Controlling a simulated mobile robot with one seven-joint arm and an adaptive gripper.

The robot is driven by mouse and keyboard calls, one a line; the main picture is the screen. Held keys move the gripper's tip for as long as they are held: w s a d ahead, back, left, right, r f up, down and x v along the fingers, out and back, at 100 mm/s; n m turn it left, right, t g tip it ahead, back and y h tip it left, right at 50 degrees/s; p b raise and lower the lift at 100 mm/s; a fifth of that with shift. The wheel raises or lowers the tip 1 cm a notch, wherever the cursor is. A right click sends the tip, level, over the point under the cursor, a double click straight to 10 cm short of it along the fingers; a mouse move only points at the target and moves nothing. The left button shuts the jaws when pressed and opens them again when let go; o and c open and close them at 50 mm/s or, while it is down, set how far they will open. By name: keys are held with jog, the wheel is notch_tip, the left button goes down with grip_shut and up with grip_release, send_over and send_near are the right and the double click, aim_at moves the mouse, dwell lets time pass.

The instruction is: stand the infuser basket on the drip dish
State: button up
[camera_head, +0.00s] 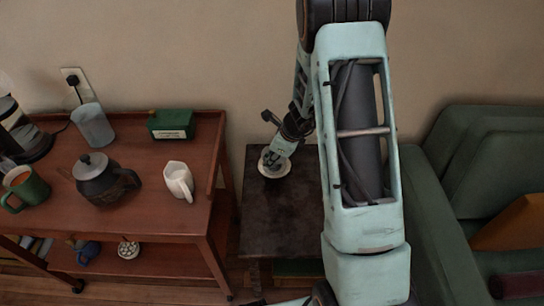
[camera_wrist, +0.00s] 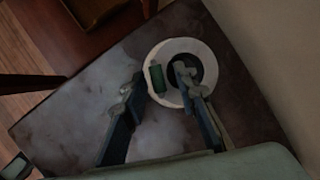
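A pale round dish (camera_wrist: 198,48), which looks like the drip dish, lies on the small dark side table (camera_head: 258,222). It also shows in the head view (camera_head: 284,169), partly hidden by my gripper. In the head view my gripper (camera_head: 272,158) is small.
A wooden trolley (camera_head: 150,221) stands left, holding a dark teapot (camera_head: 105,180), a white jug (camera_head: 179,180), a green mug (camera_head: 25,188) and a green box (camera_head: 171,124). A green armchair (camera_head: 440,240) stands right. The wall is close behind the side table, whose front is clear.

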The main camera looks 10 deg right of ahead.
jog(key=p+v, duration=0.4)
jog(key=v, duration=0.8)
jog(key=shift+d, duration=0.1)
